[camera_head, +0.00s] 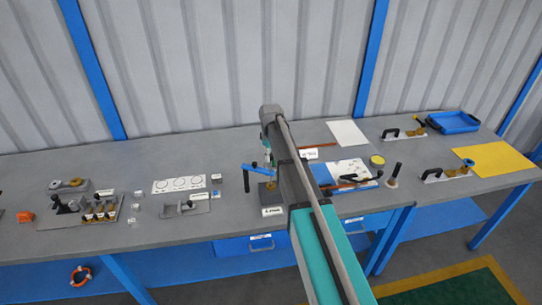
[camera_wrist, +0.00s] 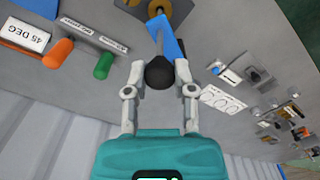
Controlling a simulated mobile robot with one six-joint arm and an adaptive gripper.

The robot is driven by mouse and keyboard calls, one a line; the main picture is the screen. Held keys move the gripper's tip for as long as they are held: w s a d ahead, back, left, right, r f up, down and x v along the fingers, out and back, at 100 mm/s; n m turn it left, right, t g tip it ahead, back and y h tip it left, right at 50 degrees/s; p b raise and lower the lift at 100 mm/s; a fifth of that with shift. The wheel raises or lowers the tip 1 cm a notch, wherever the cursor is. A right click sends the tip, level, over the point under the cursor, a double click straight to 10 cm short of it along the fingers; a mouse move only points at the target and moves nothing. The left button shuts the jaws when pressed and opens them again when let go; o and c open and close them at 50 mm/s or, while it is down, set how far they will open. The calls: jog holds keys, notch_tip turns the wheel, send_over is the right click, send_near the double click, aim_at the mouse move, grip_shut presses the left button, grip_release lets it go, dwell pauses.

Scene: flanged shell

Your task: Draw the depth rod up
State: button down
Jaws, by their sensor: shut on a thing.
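In the wrist view a round black knob (camera_wrist: 159,73) sits between the two fingertips of my gripper (camera_wrist: 160,69). It looks like the top of the depth rod. My gripper is shut on it, with one grey finger on either side. A blue bar (camera_wrist: 168,38) runs behind the knob towards a brass round part (camera_wrist: 172,8) on a dark base. The rod's shaft below the knob is hidden. In the head view the blue bar (camera_head: 258,170) shows left of my arm, above the bench. My fingers there are mostly hidden by the arm.
Orange (camera_wrist: 58,52) and green (camera_wrist: 104,66) handled tools lie near the gripper in the wrist view. In the head view a white sheet with circles (camera_head: 179,184) and small metal blocks lie to the left. A blue tray (camera_head: 453,122) stands at the far right.

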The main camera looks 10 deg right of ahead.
jog(key=shift+r+p, duration=0.35)
jog(key=shift+r, duration=0.3)
jog(key=shift+w, duration=0.1)
jog(key=shift+c, duration=2.2)
grip_release()
